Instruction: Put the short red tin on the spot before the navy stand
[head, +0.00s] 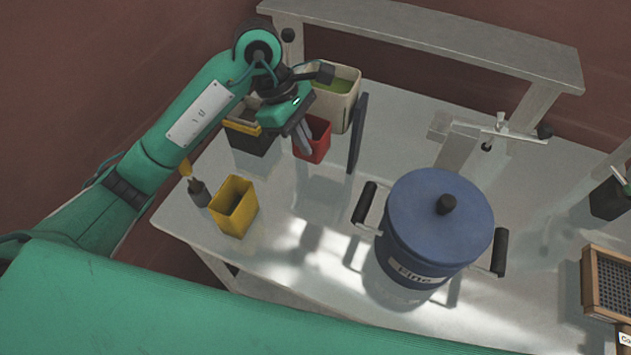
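The short red tin (321,146) stands on the table's far left part, open at the top. My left gripper (304,142) points down at the tin's left side, its grey fingers overlapping the tin's rim and wall. I cannot tell whether the fingers are closed on it, and they hide part of the tin. A thin upright navy panel (357,135), possibly the navy stand, is just right of the tin. No marked spot can be made out near it. My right gripper is not in view.
A cream bin (345,112) stands behind the tin and a black-and-yellow box (248,142) to its left. A yellow tin (234,207) and a small dark bottle (199,193) are nearer. A large blue lidded pot (436,228) stands right of centre. The table between is clear.

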